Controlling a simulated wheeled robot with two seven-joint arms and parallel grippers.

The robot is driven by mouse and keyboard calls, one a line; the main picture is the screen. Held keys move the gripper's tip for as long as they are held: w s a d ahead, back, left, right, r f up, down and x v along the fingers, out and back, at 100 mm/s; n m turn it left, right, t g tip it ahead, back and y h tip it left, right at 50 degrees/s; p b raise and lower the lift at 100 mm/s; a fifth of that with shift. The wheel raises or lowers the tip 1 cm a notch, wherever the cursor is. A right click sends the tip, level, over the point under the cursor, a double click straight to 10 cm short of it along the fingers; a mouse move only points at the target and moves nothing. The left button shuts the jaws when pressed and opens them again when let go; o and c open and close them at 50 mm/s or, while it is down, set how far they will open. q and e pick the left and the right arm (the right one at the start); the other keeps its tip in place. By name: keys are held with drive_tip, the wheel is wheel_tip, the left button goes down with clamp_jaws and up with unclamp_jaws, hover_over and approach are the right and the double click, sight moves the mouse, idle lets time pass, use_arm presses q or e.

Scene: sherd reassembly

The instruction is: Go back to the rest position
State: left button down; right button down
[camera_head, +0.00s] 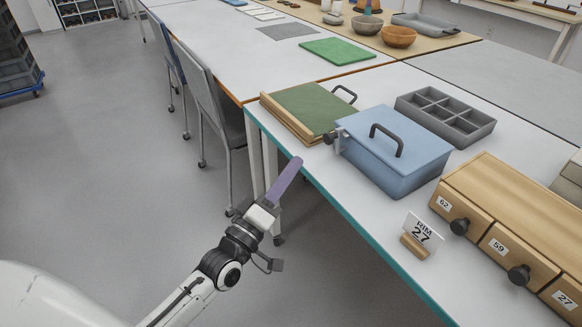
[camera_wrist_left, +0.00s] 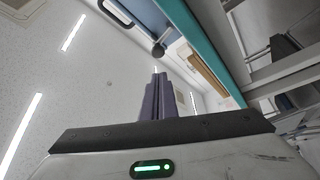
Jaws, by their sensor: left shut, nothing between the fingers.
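My left gripper (camera_head: 287,178) has purple fingers and points up and to the right in the head view. It is in front of the table's teal edge, over the floor side. Its fingers are shut with nothing between them; they also show in the left wrist view (camera_wrist_left: 157,100), pressed together. My right gripper is in neither view.
A blue lidded box (camera_head: 400,155), a green-topped wooden box (camera_head: 305,110) and a grey divided tray (camera_head: 446,112) stand on the white table (camera_head: 375,215). A wooden drawer unit (camera_head: 520,205) and a card reading RIM 27 (camera_head: 422,234) are at the right. A chair (camera_head: 205,95) stands behind my gripper.

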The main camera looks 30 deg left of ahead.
use_arm(q)
drive_tip(key=s+d+f+m+g+p, duration=0.3)
drive_tip(key=s+d+f+m+g, duration=0.1)
drive_tip(key=s+f, duration=0.3)
drive_tip(key=s+d+f+m+g+h+p, duration=0.1)
drive_tip(key=s+d+f+m+g+p, duration=0.3)
drive_tip(key=s+f, duration=0.4)
drive_tip(key=shift+s+d+f+m+g, duration=0.15)
drive_tip(key=shift+s+d+m+g, duration=0.25)
drive_tip(key=shift+m+g, duration=0.65)
drive_tip(key=c, duration=2.2)
unclamp_jaws()
drive_tip(key=s+f+m, duration=0.1)
drive_tip(key=s, duration=0.1)
drive_tip(key=s+f+m+g, duration=0.1)
drive_tip(key=s, duration=0.1)
drive_tip(key=s+d+f+m+g+p, duration=0.1)
drive_tip(key=s, duration=0.2)
drive_tip(key=shift+f, duration=0.15)
drive_tip(key=o, duration=0.4)
drive_tip(key=shift+s+f+g, duration=0.1)
drive_tip(key=shift+s+g, duration=0.05)
drive_tip(key=shift+g, duration=0.1)
drive_tip(key=shift+o, duration=0.2)
